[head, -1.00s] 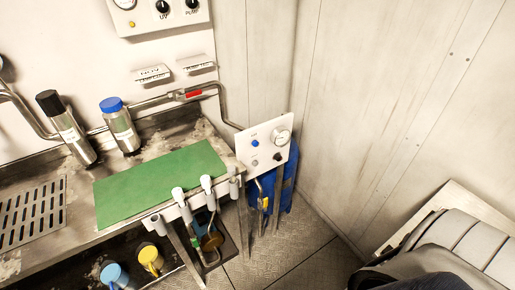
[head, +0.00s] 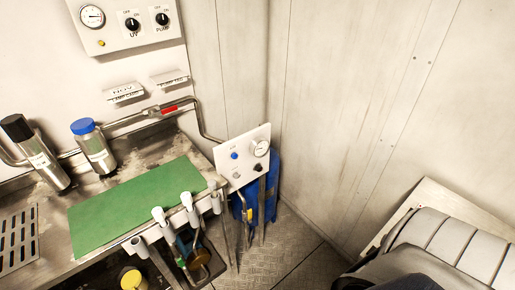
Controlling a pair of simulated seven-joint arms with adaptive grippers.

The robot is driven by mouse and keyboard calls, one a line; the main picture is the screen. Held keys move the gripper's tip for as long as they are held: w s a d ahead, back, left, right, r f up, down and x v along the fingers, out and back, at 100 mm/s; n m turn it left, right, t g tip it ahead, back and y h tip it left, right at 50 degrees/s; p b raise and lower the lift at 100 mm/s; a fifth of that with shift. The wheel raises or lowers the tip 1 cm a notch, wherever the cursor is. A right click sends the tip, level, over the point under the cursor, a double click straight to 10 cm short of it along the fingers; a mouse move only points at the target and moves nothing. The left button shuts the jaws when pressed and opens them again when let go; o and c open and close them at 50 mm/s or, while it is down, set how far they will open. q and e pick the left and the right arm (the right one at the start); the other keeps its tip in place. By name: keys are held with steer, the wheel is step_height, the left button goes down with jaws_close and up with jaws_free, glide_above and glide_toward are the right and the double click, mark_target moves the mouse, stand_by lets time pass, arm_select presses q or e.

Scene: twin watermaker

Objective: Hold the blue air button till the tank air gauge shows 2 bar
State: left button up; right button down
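The blue air button (head: 234,156) is on a small white panel (head: 224,170) at the right end of the counter. The tank air gauge (head: 261,148) is a round dial to the right of the button on the same panel. Its needle is too small to read. A pale button and a black knob sit below them. A blue tank (head: 268,190) stands on the floor behind the panel, partly hidden by it. Nothing touches the blue button. Neither of my grippers shows in the head view.
A padded grey seat (head: 440,250) is at lower right. Floor is free between.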

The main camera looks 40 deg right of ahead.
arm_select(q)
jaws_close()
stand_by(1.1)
